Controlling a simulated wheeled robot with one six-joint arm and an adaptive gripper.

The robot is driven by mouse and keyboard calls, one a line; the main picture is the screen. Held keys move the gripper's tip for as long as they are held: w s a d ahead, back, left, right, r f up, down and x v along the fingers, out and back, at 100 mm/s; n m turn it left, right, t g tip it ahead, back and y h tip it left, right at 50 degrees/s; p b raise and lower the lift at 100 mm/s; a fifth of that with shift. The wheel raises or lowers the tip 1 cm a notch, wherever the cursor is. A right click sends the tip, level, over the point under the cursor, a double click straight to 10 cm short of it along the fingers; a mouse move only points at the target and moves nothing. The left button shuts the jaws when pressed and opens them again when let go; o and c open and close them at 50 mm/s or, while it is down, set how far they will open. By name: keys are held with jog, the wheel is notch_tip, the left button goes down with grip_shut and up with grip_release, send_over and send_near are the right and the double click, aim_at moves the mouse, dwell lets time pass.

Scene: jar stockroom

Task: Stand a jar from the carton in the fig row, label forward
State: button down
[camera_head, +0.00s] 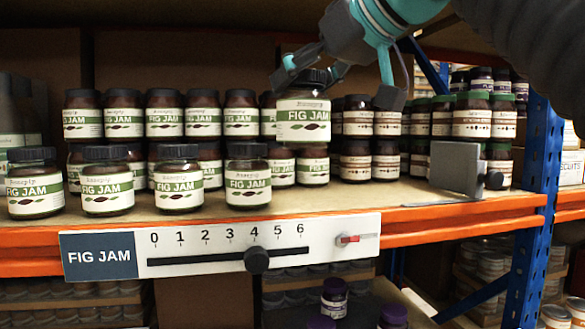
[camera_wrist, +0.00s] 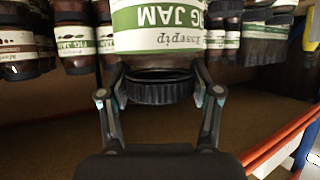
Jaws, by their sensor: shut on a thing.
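My gripper (camera_head: 308,76) is shut on the dark lid of a fig jam jar (camera_head: 304,118). The jar is upright above the shelf, with its green and white label facing the head camera. In the wrist view my gripper (camera_wrist: 160,90) has a finger on each side of the lid, and the held jar (camera_wrist: 160,30) appears upside down. Several fig jam jars (camera_head: 178,181) stand in the front row, labels forward, ending left of the held jar. More fig jars (camera_head: 204,117) stand behind, stacked two high.
Bare shelf (camera_head: 370,194) lies right of the front row, up to a grey metal plate (camera_head: 455,166). A blue post (camera_head: 535,175) stands right.

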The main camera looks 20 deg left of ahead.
jog(key=shift+w+a+f+b, duration=0.2)
jog(key=shift+w+f+b, duration=0.3)
jog(key=shift+w+f, duration=1.1)
jog(key=shift+w+a+f+b, duration=0.25)
jog(key=shift+w+f+b, duration=0.2)
jog(key=shift+w+f, duration=1.15)
jog(key=shift+w+a+f+b, duration=0.2)
jog(key=shift+w+f+b, duration=0.3)
jog(key=shift+w+f, duration=1.1)
jog(key=shift+f, duration=0.15)
jog(key=shift+c, duration=1.2)
grip_release()
jog(key=shift+f, duration=0.1)
jog(key=shift+s+d+r, duration=0.1)
jog(key=shift+r, duration=0.15)
jog(key=v, duration=1.1)
jog(key=shift+s+d+p, duration=0.25)
jog(key=shift+p, duration=0.1)
